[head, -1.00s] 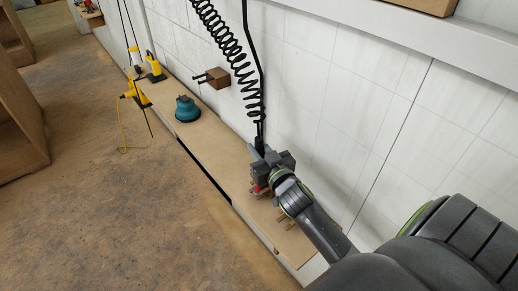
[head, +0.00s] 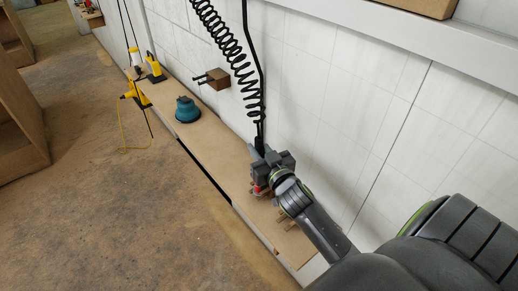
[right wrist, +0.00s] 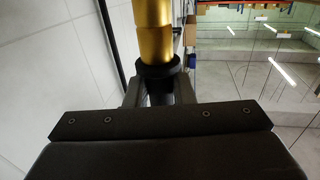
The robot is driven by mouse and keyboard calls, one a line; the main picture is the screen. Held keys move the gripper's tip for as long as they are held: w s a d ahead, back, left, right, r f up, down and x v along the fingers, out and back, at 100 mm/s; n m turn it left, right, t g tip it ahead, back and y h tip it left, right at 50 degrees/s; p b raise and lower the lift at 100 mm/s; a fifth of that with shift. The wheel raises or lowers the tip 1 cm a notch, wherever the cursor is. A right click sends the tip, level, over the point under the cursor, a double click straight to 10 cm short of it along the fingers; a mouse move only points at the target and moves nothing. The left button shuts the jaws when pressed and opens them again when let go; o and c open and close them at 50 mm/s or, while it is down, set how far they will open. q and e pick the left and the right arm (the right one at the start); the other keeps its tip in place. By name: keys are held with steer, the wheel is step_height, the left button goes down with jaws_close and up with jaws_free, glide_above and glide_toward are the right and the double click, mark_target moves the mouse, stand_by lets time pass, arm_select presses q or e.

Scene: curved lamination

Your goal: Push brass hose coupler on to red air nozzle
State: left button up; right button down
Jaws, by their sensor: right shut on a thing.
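The brass hose coupler (right wrist: 153,28) stands out large in the right wrist view, with a black collar (right wrist: 159,74) at its base. My right gripper (right wrist: 158,92) is shut on the coupler at this collar. In the head view the right gripper (head: 260,153) is at the lower end of the black hose, close to the wall, and the coupler cannot be made out there. A small red part, probably the red air nozzle (head: 258,190), shows beside my right wrist, over the shelf. Its tip is hidden. My left gripper is out of view.
A black coiled hose (head: 228,45) hangs along the white wall. A narrow wooden shelf (head: 222,153) holds a teal sander (head: 187,109) and, farther off, yellow tools (head: 154,67). Wooden pegs (head: 287,218) lie near my right arm. A wooden block (head: 214,78) juts from the wall.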

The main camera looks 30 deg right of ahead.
steer(key=shift+s+f+b, duration=0.1)
steer(key=shift+f+b, duration=0.2)
stand_by(0.8)
steer(key=c, duration=1.2)
jaws_free()
steer(key=shift+f, duration=0.1)
steer(key=shift+o, duration=0.2)
steer(key=s+a+b, duration=0.2)
steer(key=s+b, duration=0.1)
steer(key=s, duration=1.4)
steer(key=shift+s, duration=0.1)
